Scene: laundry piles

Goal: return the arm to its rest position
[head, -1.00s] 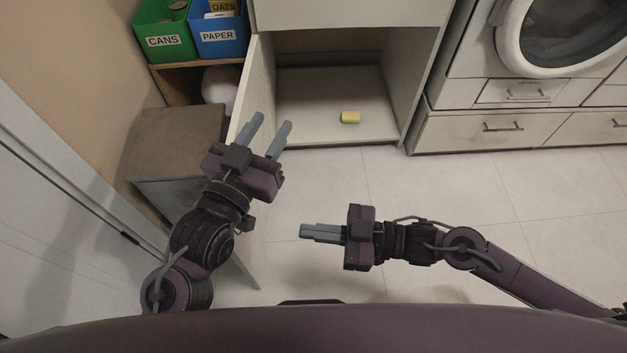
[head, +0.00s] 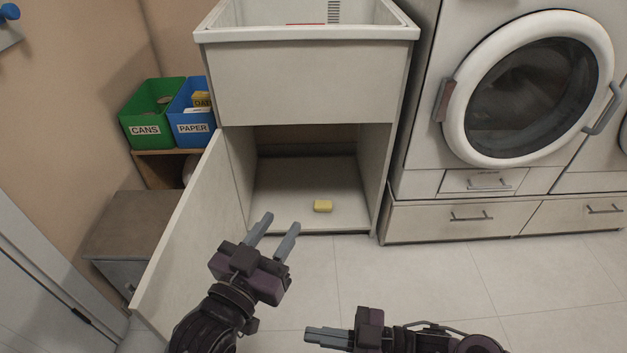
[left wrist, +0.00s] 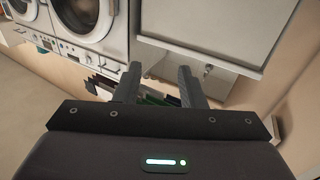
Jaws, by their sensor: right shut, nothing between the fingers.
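My left gripper (head: 273,237) is in the lower middle of the head view, in front of the open cabinet. Its two fingers are spread apart with nothing between them. The fingers also show apart and empty in the left wrist view (left wrist: 158,84). My right gripper (head: 326,338) is at the bottom of the head view, low over the floor and pointing left. Its fingers are together and hold nothing.
The cabinet's door (head: 190,230) stands open at left. Green CANS (head: 146,115) and blue PAPER (head: 194,116) bins sit on a shelf. A washing machine (head: 450,175) stands right.

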